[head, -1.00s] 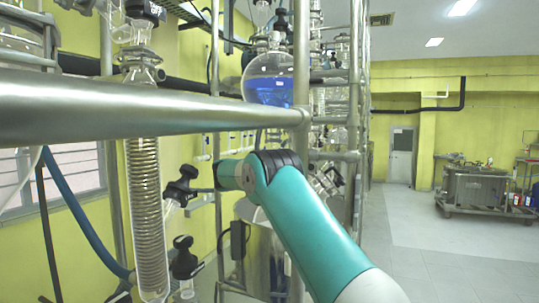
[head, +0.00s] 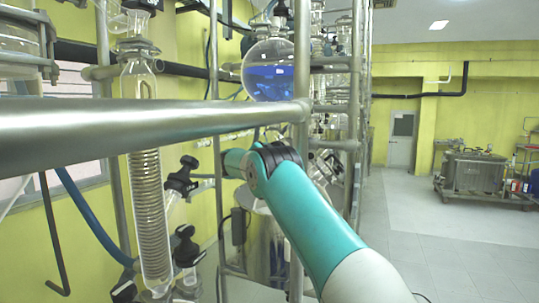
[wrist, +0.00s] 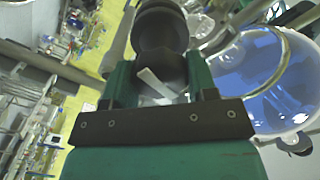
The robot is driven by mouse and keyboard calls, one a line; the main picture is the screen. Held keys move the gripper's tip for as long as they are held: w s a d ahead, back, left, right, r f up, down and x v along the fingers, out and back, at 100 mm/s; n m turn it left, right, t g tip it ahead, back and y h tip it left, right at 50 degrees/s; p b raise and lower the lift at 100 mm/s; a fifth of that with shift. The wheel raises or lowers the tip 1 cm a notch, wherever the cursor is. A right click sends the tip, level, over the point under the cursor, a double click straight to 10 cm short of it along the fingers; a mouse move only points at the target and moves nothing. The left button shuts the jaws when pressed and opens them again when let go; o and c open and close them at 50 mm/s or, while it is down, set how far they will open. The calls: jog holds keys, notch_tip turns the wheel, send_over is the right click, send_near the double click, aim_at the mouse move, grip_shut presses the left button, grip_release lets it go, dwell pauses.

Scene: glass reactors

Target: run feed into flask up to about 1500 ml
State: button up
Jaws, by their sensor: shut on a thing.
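The round glass flask (head: 268,72) hangs in the metal frame at the upper middle of the head view, with blue liquid (head: 270,82) filling about its lower half. Any volume marks are too small to read. The flask also shows at the right of the wrist view (wrist: 262,85), its blue liquid beside my gripper. My gripper (wrist: 158,72) is shut on a dark round valve knob (wrist: 160,28), its green fingers on either side. In the head view my teal arm hides the gripper and this knob.
A thick metal rail (head: 150,128) crosses close in front at the left. A glass coil condenser (head: 149,215) stands behind it, with black valve knobs (head: 182,175) on its right. Upright frame poles (head: 301,60) stand near my arm. Open floor (head: 440,235) and a steel cart (head: 473,175) are at the right.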

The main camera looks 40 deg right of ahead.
jog(key=n+b, duration=0.1)
jog(key=n, duration=0.1)
jog(key=shift+f+n+b, duration=0.1)
jog(key=shift+n+b, duration=0.25)
jog(key=shift+n, duration=0.05)
jog(key=n, duration=0.9)
jog(key=shift+n, duration=0.4)
jog(key=n+p, duration=0.1)
jog(key=n, duration=0.3)
jog(key=shift+p, duration=0.3)
jog(key=shift+n, duration=0.4)
jog(key=o, duration=0.9)
jog(key=shift+a, duration=0.2)
